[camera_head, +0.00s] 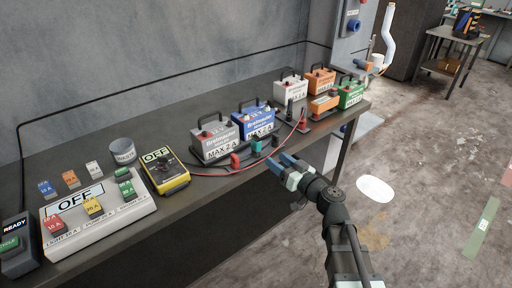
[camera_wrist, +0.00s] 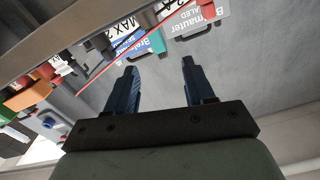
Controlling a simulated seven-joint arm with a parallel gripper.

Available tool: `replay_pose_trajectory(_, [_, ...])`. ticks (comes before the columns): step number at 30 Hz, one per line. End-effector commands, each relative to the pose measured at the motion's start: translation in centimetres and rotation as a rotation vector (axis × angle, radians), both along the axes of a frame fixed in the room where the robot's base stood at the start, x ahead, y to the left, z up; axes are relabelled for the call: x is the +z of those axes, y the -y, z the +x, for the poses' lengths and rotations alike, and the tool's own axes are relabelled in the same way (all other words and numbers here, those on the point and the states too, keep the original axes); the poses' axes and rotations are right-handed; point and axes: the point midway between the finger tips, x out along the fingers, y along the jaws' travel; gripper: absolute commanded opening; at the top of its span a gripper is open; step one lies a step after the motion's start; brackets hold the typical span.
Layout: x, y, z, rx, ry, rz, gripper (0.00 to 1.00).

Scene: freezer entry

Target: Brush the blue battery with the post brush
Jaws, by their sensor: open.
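The blue battery (camera_head: 256,119) stands upright near the middle of the table, with a black handle and a white label. It is partly visible in the wrist view (camera_wrist: 128,38). A small teal-handled object (camera_head: 257,144), which may be the post brush, stands in front of it. The teal piece also shows in the wrist view (camera_wrist: 153,44). My gripper (camera_head: 280,162) is open and empty by the table's front edge, to the right of and nearer than the teal object. Its two dark blue fingers are apart in the wrist view (camera_wrist: 158,68).
A grey battery (camera_head: 214,141) stands left of the blue one. A red clamp (camera_head: 235,160) and a red cable lie in front. White, orange and green batteries and an orange box (camera_head: 323,103) stand right. Floor right is open.

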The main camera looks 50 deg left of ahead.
Motion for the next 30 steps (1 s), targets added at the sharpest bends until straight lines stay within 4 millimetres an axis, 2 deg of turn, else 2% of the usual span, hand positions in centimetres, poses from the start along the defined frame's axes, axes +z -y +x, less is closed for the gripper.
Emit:
replay_pose_trajectory(4, [-0.1, 0.0, 0.3, -0.017, 0.146, -0.004, 0.53])
replay_pose_trajectory(11, [-0.1, -0.6, 0.4, -0.015, 0.215, -0.003, 0.53])
replay_pose_trajectory(17, [-0.1, -3.0, 0.4, -0.013, 0.214, -0.004, 0.53])
replay_pose_trajectory(24, [-0.1, -7.2, 0.4, -0.013, 0.213, -0.004, 0.53])
replay_pose_trajectory(30, [-0.1, -8.7, 0.3, -0.014, 0.213, -0.004, 0.53])
